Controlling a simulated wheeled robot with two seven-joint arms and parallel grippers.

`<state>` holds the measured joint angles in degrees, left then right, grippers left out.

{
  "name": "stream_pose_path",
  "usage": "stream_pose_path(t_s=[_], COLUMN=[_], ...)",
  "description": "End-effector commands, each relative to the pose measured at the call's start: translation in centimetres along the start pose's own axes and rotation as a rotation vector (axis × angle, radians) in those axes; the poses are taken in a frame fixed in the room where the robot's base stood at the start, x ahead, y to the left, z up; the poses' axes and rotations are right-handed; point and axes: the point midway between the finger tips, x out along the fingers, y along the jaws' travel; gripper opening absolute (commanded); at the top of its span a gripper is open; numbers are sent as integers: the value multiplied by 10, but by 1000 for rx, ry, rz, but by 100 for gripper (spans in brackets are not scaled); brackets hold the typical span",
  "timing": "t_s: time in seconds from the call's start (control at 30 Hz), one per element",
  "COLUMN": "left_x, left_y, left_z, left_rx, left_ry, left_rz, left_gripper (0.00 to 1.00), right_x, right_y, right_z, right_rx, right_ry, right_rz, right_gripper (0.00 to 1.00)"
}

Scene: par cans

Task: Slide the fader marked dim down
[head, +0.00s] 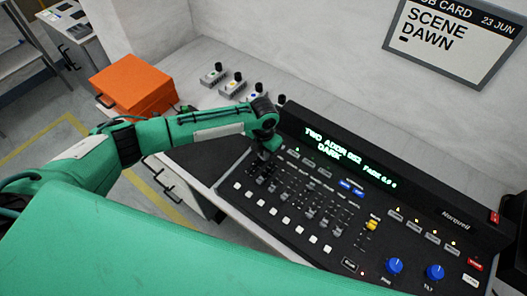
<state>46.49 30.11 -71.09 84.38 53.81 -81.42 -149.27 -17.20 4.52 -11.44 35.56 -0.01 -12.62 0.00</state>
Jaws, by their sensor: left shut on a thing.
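The black lighting console (300,262) lies on the bench with a bank of faders (311,212) in its left half. The labels by the faders are too small to read, so I cannot tell which is marked dim. My left gripper (264,163) points down at the upper left end of the bank and is shut on a fader cap there. The arm and gripper mostly hide that cap and its slot. My right gripper is not in view.
The console's green display (345,155) shows DARK. Blue knobs (395,265) and a yellow-capped fader (371,226) are at its right. Small boxes with knobs (232,87) stand behind, near the wall. An orange case (132,87) is at left. A card (449,35) reads SCENE DAWN.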

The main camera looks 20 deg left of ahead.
Motion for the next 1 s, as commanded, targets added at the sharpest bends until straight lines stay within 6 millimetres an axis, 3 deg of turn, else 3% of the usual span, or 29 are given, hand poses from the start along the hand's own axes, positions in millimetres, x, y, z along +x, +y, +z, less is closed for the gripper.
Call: stream_pose_path(t_s=[0.17,0.4,0.5,0.87,0.9,1.0], left_x=[-4,-4,-3,0,0,0], left_y=[1,1,1,0,0,0], left_z=[-16,-68,-79,-84,-84,-84], left_rx=[0,-1,0,-1,-1,-1], left_ry=[2,3,1,2,2,2], left_rz=[1,1,0,0,0,0], left_gripper=[0,0,0,0,23,38], right_x=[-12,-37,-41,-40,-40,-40], right_y=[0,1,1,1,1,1], right_z=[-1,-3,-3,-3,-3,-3], right_rx=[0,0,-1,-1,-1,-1], right_ry=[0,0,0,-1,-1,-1], right_rz=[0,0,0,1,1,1], right_gripper=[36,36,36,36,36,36])
